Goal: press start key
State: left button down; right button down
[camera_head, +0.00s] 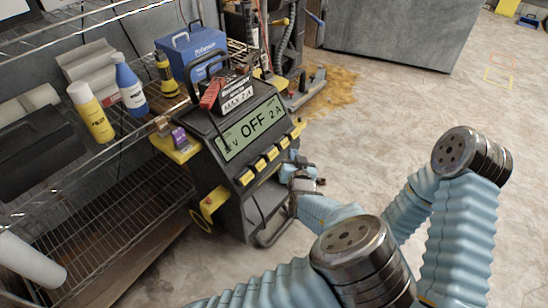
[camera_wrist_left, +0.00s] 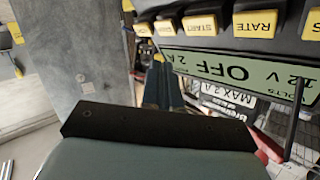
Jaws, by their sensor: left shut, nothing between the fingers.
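The charger (camera_head: 235,190) is a black wheeled unit with a green display (camera_head: 250,128) reading OFF and 2 A. A row of yellow keys runs below the display. The START key (camera_wrist_left: 201,25) is labelled upside down in the left wrist view, between the RATE key (camera_wrist_left: 255,23) and another key (camera_wrist_left: 165,27). In the head view the START key (camera_head: 272,153) is small and unreadable. My left gripper (camera_wrist_left: 158,68) is shut and empty, its tips close to the key beside START; contact cannot be told. It also shows at the charger's right side in the head view (camera_head: 291,163). My right gripper is out of view.
A wire shelf (camera_head: 115,150) with a yellow bottle (camera_head: 91,112) and a blue-white bottle (camera_head: 131,88) stands on the left. A battery (camera_head: 236,95) and red clamp (camera_head: 212,93) sit on the charger top. Open floor (camera_head: 390,120) lies to the right.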

aim_at(276, 150)
pick_arm(q)
jog(key=shift+w+a+f+b, duration=0.6)
jog(key=shift+a+f, duration=0.05)
jog(key=shift+a, duration=0.25)
jog(key=shift+w+a+f+b, duration=0.55)
jog(key=shift+a+f, duration=0.1)
jog(key=shift+a, duration=0.2)
jog(key=shift+a+f, duration=0.1)
dwell(0.7)
jog(key=shift+w+a+f+b, duration=0.1)
jog(key=shift+w+a+b, duration=0.1)
jog(key=shift+b, duration=0.2)
jog(key=shift+w+a+f+b, duration=0.2)
jog(key=shift+a+f+b, duration=0.05)
jog(key=shift+a+b, duration=0.1)
dwell(0.6)
dwell(0.3)
jog(key=shift+s+d+r+p, duration=0.4)
jog(key=shift+d+r, duration=0.1)
jog(key=shift+d, duration=0.15)
